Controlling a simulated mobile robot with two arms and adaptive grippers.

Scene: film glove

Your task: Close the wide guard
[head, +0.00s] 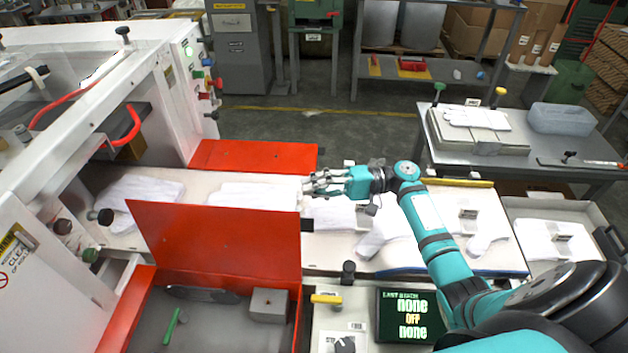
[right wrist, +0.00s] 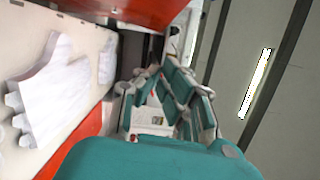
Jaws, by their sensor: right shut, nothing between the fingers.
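Two orange-red panels flank the conveyor outlet of the white machine. The larger panel (head: 215,240) stands upright on the near side; the other panel (head: 252,156) is on the far side, its wide face turned up. I cannot tell for certain which is the wide guard. My right gripper (head: 312,185) is shut and empty above the belt, between the two panels' right ends and close to the near panel's upper right corner. I cannot tell whether it touches it. The right wrist view shows its teal finger links (right wrist: 165,95) and red surfaces (right wrist: 130,8) nearby. My left gripper is not in view.
White gloves (head: 145,195) lie along the belt, also under my right arm. A dark screen (head: 410,316) stands at the front, right of an orange-rimmed bin holding a grey block (head: 268,305). A grey table (head: 555,160) stands at the right. Open floor lies behind the belt.

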